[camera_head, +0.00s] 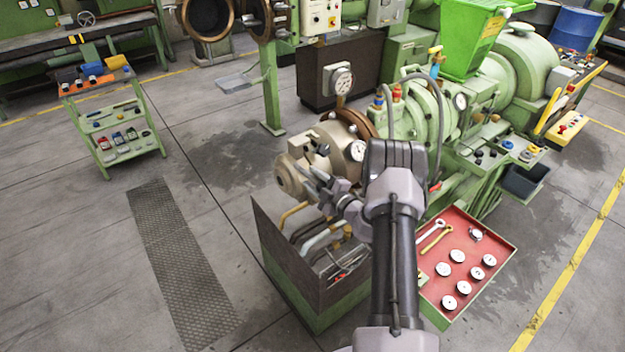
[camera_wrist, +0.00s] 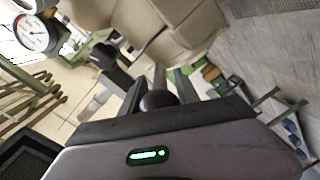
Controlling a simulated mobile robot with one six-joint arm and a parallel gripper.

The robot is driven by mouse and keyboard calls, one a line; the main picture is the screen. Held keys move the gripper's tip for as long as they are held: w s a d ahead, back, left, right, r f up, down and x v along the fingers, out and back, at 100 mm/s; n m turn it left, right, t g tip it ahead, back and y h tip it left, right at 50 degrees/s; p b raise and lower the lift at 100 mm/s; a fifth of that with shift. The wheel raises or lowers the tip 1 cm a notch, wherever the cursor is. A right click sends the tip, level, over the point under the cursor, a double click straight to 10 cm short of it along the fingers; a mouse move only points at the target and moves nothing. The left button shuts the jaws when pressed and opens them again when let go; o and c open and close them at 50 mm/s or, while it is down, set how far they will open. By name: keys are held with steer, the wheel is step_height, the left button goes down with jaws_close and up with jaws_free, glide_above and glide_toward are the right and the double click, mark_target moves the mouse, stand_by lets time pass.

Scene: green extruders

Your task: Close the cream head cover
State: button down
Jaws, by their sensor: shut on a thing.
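The cream head cover (camera_head: 296,172) is at the front end of the green extruder, beside a brown flange ring (camera_head: 358,126). Its faceted cream body fills the upper middle of the wrist view (camera_wrist: 175,25). My gripper (camera_head: 326,190) is at the near side of the cover. In the wrist view, the dark fingers of my gripper (camera_wrist: 158,88) are shut on a rod-like handle (camera_wrist: 159,76) with a dark rounded end. My wrist and arm hide part of the cover's near side. I cannot tell whether a gap is left between cover and flange.
A pressure gauge (camera_head: 356,150) sits by the cover. A dark open-topped cabinet (camera_head: 290,262) with pipes stands below it. A red tray (camera_head: 457,262) with tools and round discs is right of my arm. Open floor lies to the left, with a small green cart (camera_head: 112,125) farther back.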

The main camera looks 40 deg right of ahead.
steer(key=shift+d+r, duration=0.1)
steer(key=shift+r, duration=0.05)
steer(key=c, duration=0.9)
jaws_free()
steer(key=shift+d, duration=0.1)
steer(key=s+r, duration=0.1)
steer(key=s, duration=1.6)
steer(key=shift+s+d, duration=0.15)
steer(key=shift+d, duration=0.1)
steer(key=shift+r, duration=0.1)
